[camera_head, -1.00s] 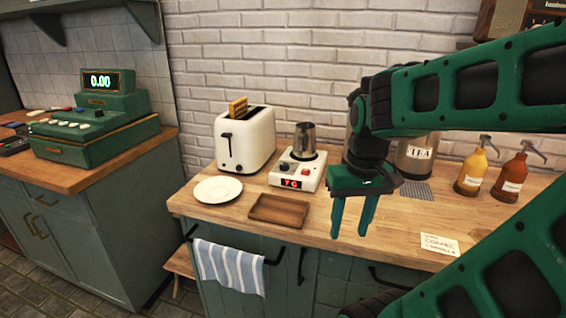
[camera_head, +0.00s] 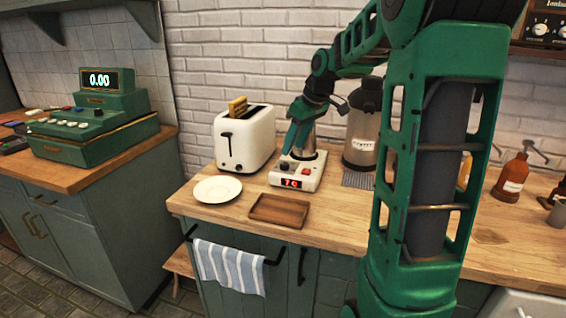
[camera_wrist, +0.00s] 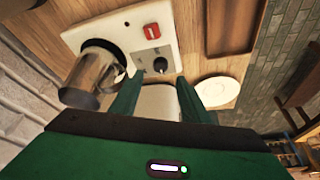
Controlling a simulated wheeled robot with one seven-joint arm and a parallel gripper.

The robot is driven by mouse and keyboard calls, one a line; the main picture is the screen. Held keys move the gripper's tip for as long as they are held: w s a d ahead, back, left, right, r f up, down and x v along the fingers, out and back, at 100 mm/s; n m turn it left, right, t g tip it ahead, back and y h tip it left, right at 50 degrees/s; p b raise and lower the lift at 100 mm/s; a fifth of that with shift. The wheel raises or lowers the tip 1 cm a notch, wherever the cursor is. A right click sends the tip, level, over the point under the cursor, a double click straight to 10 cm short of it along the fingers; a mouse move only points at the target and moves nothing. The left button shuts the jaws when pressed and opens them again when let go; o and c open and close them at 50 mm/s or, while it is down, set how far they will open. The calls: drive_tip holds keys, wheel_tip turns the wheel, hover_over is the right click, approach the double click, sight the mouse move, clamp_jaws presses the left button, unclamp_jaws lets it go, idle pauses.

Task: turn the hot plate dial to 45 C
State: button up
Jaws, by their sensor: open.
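The white hot plate (camera_head: 296,176) stands on the wooden counter. Its red display (camera_head: 291,183) appears to read 70. The dark dial (camera_wrist: 160,64) shows on its panel in the wrist view, near a red switch (camera_wrist: 151,30). A metal pitcher (camera_wrist: 97,75) stands on the heating surface. My gripper (camera_head: 292,149) is open over the dial end of the hot plate in the head view. In the wrist view, the fingers of my gripper (camera_wrist: 160,78) are spread with the dial between and just ahead of their tips. I cannot tell if they touch it.
A white toaster (camera_head: 242,139) with bread stands to the left. A white plate (camera_head: 218,189) and a brown wooden tray (camera_head: 279,210) lie in front. A coffee dispenser (camera_head: 362,135) stands to the right. My arm hides part of the right counter.

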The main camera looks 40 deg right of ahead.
sight(285, 164)
drive_tip(key=x, duration=0.7)
drive_tip(key=shift+f, duration=0.1)
